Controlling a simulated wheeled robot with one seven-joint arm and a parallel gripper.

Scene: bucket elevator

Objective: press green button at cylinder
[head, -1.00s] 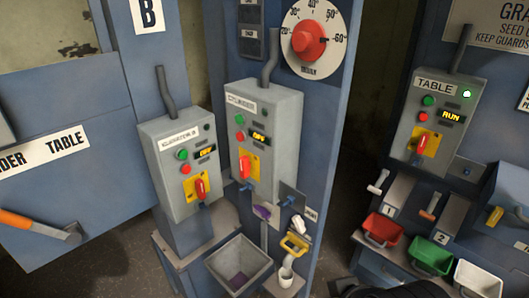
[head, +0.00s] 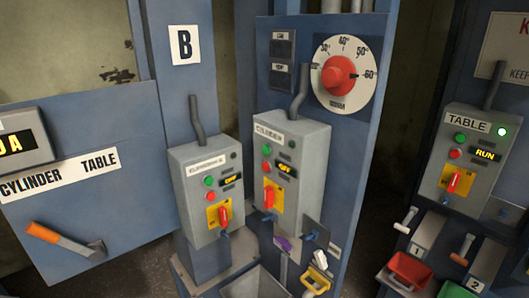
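The cylinder control box (head: 315,160) is a grey box on the blue post in the middle of the head view. Its label reads CYLINDER. Its green button (head: 268,150) sits at the upper left of its face, just above a red button (head: 266,167). Its small display (head: 286,169) reads OFF. A red rotary handle (head: 269,197) on a yellow plate is below, turned upright. My gripper is not in view, so its place relative to the button cannot be told.
A similar box (head: 190,225) reading OFF stands close on the left. The TABLE box (head: 440,180) at right reads RUN with a lit green lamp. A red dial (head: 339,76) is above. A protruding orange-handled lever (head: 60,238) is lower left; coloured bins (head: 408,270) are lower right.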

